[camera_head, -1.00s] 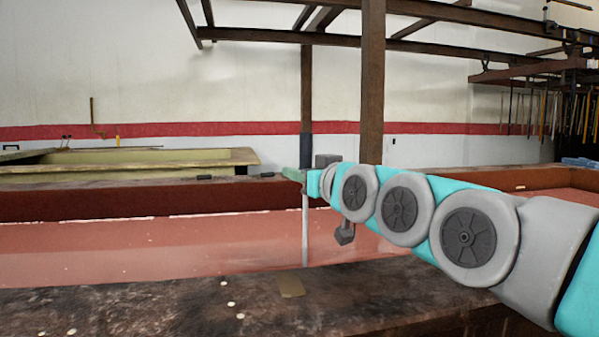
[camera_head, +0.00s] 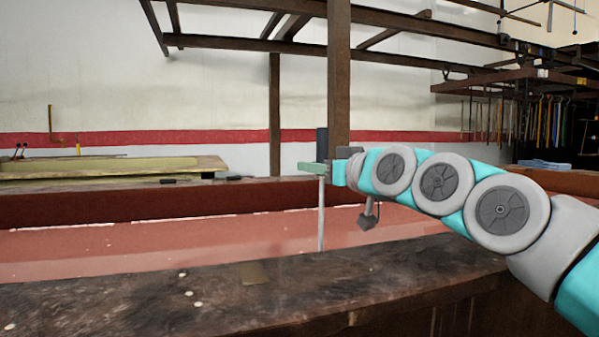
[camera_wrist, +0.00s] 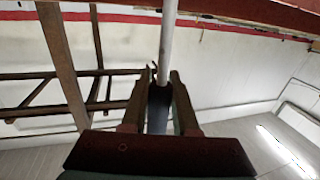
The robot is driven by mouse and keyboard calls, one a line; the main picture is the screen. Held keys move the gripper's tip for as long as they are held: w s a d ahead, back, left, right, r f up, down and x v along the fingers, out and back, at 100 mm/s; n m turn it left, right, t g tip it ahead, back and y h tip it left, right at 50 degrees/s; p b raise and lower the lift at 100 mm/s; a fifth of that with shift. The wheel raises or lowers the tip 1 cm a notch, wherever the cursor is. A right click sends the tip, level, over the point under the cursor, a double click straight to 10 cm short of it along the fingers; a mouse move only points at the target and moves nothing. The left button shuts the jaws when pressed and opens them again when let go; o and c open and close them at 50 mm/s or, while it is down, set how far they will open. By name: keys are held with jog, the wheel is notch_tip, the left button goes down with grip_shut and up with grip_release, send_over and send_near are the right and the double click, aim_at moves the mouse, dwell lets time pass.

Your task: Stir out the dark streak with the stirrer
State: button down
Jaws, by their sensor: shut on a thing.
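The stirrer is a pale, thin rod (camera_head: 321,215) with a dark, thick grip (camera_head: 322,143) at its top. My gripper (camera_head: 314,167) is shut on the stirrer at that grip, and the rod hangs close to upright over the vat. The vat (camera_head: 150,205) holds pinkish-red liquid (camera_head: 200,238). The rod's lower end is near the liquid by the near rim; I cannot tell how deep it is. In the wrist view, the rod (camera_wrist: 168,40) and dark grip (camera_wrist: 158,108) lie between the fingers of my gripper (camera_wrist: 160,74). I cannot make out a dark streak.
The vat's wide, stained near rim (camera_head: 120,297) crosses the foreground, with a small tan patch (camera_head: 252,272) and pale spots on it. A brown post (camera_head: 338,80) stands behind the stirrer. A yellowish trough (camera_head: 110,167) is at the back left. Overhead beams (camera_head: 250,43) cross above.

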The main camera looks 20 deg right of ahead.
jog(key=a+p, duration=0.4)
jog(key=a, duration=1.6)
jog(key=d+b, duration=0.3)
jog(key=d, duration=0.7)
jog(key=shift+r, duration=0.15)
notch_tip(320, 180, up, 16)
jog(key=p, duration=0.7)
jog(key=shift+p, duration=0.3)
dwell(3.2)
